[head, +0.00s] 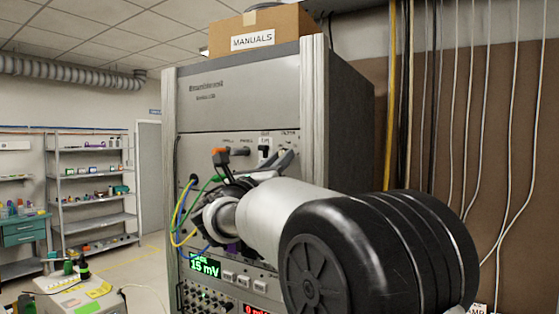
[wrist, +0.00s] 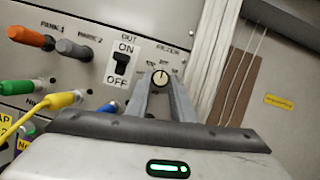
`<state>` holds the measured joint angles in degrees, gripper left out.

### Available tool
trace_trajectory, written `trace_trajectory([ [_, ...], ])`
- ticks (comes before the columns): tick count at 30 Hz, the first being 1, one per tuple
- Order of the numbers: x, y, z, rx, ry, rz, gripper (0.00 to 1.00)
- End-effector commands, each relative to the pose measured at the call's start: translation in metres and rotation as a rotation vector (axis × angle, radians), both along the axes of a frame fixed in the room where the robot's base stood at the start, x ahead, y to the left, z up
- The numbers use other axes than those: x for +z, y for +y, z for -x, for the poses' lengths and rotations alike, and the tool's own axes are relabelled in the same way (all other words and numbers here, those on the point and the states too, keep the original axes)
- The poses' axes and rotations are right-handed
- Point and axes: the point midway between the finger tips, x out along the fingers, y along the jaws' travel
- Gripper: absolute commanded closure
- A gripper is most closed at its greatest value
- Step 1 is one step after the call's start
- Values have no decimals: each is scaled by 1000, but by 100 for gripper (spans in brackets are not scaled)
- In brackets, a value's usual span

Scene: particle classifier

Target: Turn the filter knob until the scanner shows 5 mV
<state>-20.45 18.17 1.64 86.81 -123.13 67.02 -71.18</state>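The filter knob (wrist: 160,77) is small and round with a pale face and a dark pointer mark, under the FILTER label in the wrist view. My gripper (wrist: 162,84) points at it, with its two grey fingers apart and the knob showing between their tips. I cannot tell whether the fingers touch it. In the head view my gripper (head: 285,160) reaches the upper right of the panel, and the knob is hidden there. The scanner's green display (head: 204,266) reads 15 mV.
An ON/OFF switch (wrist: 122,62) sits left of the knob. Orange and grey plugs and green and yellow cables stick out farther left. A MANUALS box (head: 285,28) stands on the cabinet. Cables hang on the right wall.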

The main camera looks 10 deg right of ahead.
Motion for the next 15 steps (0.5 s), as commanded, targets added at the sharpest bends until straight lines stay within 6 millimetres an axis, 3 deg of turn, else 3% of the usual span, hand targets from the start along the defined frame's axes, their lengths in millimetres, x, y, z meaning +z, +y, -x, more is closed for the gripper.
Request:
trace_trajectory([
  [15,-3,4,-2,1,-144,-183,100],
])
